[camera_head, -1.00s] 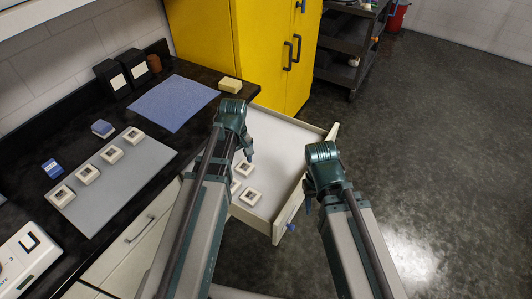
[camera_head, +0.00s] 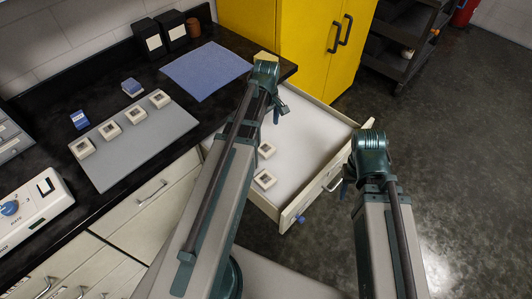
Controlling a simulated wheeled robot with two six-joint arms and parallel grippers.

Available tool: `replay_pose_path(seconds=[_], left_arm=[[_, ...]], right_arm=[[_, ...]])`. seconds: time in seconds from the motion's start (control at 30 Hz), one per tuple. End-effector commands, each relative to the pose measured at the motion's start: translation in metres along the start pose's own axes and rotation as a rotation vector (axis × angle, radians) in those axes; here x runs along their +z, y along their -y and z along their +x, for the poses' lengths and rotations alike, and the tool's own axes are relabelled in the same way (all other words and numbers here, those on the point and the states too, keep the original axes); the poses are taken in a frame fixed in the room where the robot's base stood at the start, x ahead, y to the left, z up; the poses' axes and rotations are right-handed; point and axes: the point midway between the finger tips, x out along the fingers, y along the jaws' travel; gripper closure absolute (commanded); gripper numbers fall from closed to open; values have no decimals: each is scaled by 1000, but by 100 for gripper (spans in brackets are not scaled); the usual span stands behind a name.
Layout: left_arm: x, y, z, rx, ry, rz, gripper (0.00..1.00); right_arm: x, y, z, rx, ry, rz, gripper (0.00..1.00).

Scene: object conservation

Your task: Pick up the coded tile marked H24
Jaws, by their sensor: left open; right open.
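Several white framed tiles, among them one tile (camera_head: 109,130), sit in a row on a grey board (camera_head: 145,150) on the black counter. Two more tiles, one nearer (camera_head: 264,179) and one farther (camera_head: 266,150), lie in the open drawer (camera_head: 312,134). Their codes are too small to read, so I cannot tell which is H24. My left gripper (camera_head: 281,112) is open and empty above the drawer, and its arm hides part of the drawer. My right gripper (camera_head: 346,186) is open and empty near the drawer's right front side.
A blue mat (camera_head: 205,71), blue blocks (camera_head: 79,120) and two black boxes (camera_head: 148,38) are on the counter. A white device with a blue knob (camera_head: 35,208) stands at the front left. A yellow cabinet (camera_head: 290,35) stands behind.

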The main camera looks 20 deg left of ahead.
Motion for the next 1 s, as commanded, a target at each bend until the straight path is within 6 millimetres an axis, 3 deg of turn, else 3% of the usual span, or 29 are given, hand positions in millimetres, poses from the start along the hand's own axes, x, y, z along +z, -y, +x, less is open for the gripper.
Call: replay_pose_path(seconds=[0.03, 0.3, 0.73, 1.0], left_arm=[[0, 0, 16, 0, 0, 0, 0], [0, 0, 52, 0, 0, 1, 0], [0, 1, 64, 0, 0, 1, 0], [2, 6, 94, 0, 0, 1, 0]], right_arm=[[-1, 2, 15, 0, 0, 0, 50], [-3, 5, 52, 0, 0, 0, 50], [-4, 6, 63, 0, 0, 0, 50], [-6, 9, 94, 0, 0, 0, 50]])
